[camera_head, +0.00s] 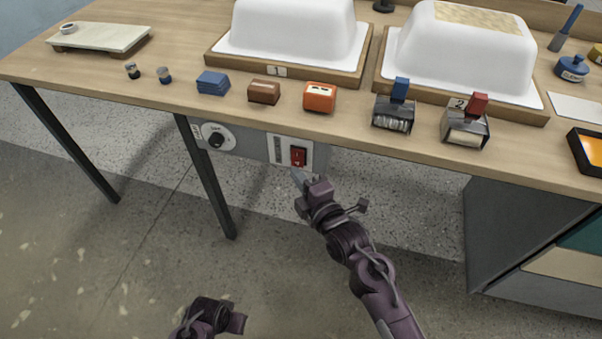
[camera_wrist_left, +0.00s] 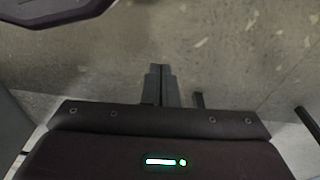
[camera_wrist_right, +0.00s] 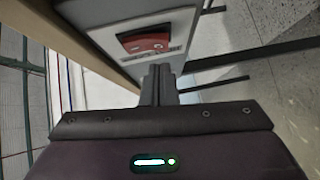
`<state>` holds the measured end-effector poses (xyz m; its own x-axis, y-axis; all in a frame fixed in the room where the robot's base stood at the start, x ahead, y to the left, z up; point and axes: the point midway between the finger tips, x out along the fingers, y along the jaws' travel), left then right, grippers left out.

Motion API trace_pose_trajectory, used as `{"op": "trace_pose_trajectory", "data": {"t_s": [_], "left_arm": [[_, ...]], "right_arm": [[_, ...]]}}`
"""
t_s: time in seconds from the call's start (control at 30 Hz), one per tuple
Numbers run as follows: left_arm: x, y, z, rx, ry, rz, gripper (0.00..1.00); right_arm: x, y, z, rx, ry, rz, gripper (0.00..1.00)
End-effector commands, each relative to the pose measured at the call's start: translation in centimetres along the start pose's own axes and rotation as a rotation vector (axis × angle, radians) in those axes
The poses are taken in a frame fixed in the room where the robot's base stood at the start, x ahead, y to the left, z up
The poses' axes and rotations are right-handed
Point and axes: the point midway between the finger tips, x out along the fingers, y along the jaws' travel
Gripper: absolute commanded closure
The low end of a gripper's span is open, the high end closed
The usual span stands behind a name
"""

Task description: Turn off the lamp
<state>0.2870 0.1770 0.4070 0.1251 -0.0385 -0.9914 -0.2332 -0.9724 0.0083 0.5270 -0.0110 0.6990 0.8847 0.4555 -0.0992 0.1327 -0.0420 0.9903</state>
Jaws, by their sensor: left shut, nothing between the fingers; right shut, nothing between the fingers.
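A red rocker switch (camera_head: 298,156) sits on a white plate (camera_head: 279,151) on the grey panel under the table's front edge. It also shows in the right wrist view (camera_wrist_right: 145,43), set in a dark frame. My right gripper (camera_head: 298,175) is shut and empty, its fingertips just below the switch in the head view. Whether they touch it, I cannot tell. My left gripper shows in the left wrist view (camera_wrist_left: 160,72), shut and empty over the floor, well away from the panel. No lamp can be clearly made out.
A round dial (camera_head: 217,137) is on the same panel, to the left. On the table (camera_head: 180,60) stand two white tub shells, an orange box (camera_head: 320,97), a brown box (camera_head: 264,91), blue blocks (camera_head: 213,83) and two stampers. A dark cabinet (camera_head: 510,225) stands at the right.

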Motion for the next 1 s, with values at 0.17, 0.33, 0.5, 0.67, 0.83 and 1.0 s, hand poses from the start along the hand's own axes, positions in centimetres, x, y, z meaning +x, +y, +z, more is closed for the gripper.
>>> {"op": "trace_pose_trajectory", "data": {"t_s": [0.17, 0.33, 0.5, 0.67, 0.83, 1.0], "left_arm": [[-0.5, 0.1, -0.3, 0.002, 0.004, 0.001, 1.00], [-0.6, 0.1, -0.2, 0.002, 0.002, 0.002, 1.00], [-0.5, 0.2, 0.0, 0.002, -0.003, 0.003, 1.00], [-0.6, 0.2, 0.2, 0.004, -0.014, 0.003, 1.00], [-2.9, 0.5, -0.7, 0.012, -0.012, 0.006, 1.00], [-2.9, 0.5, -0.7, 0.012, -0.010, 0.006, 1.00]], "right_arm": [[1.0, 0.0, 1.0, 0.000, 0.000, 0.000, 1.00], [1.1, 0.0, 1.2, 0.000, 0.001, 0.000, 1.00], [1.1, 0.0, 1.1, 0.000, 0.001, 0.000, 1.00], [1.2, -0.2, 1.3, -0.012, 0.001, 0.012, 1.00], [1.5, -0.1, 1.5, -0.040, 0.000, 0.042, 1.00], [1.5, -0.1, 1.6, -0.039, -0.001, 0.041, 1.00]]}}
